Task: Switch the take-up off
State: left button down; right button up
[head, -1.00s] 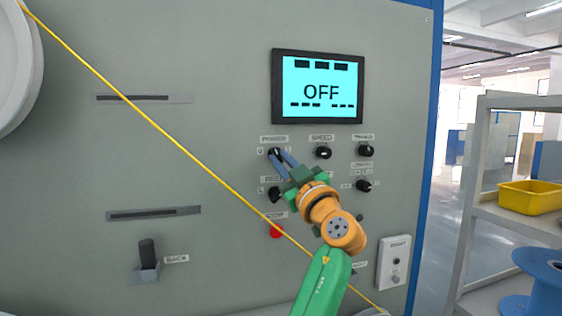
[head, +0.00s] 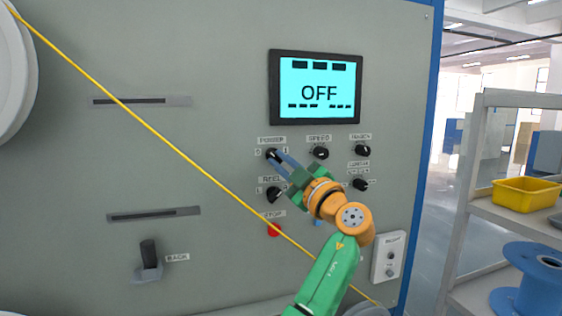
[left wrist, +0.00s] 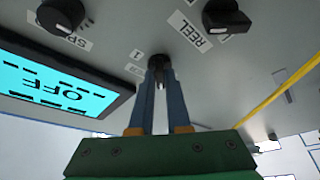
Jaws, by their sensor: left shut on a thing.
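The take-up panel has a screen (head: 318,93) that reads OFF in black on cyan. Below it is the black knob labelled POWER (head: 271,155), with small marks at its sides. It also shows in the left wrist view as a dark knob (left wrist: 158,61) between my fingertips. My left gripper (head: 276,156) is shut on this knob, its two blue fingers along either side. The fingers partly hide the knob, so its exact pointing is hard to read. The left gripper also shows in the left wrist view (left wrist: 158,75). My right gripper is not in view.
The REEL knob (head: 273,195) and red STOP button (head: 274,230) sit below. The SPEED knob (head: 320,153) and other knobs are to the right. A yellow cable (head: 140,118) runs diagonally across the panel, passing near my arm. A shelf with a yellow bin (head: 527,192) stands at right.

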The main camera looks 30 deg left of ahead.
pick_arm(q)
jog(key=c, duration=0.9)
grip_release()
jog(key=shift+w, duration=0.1)
jog(key=shift+f, duration=0.1)
jog(key=b+v, duration=0.4)
jog(key=v, duration=0.3)
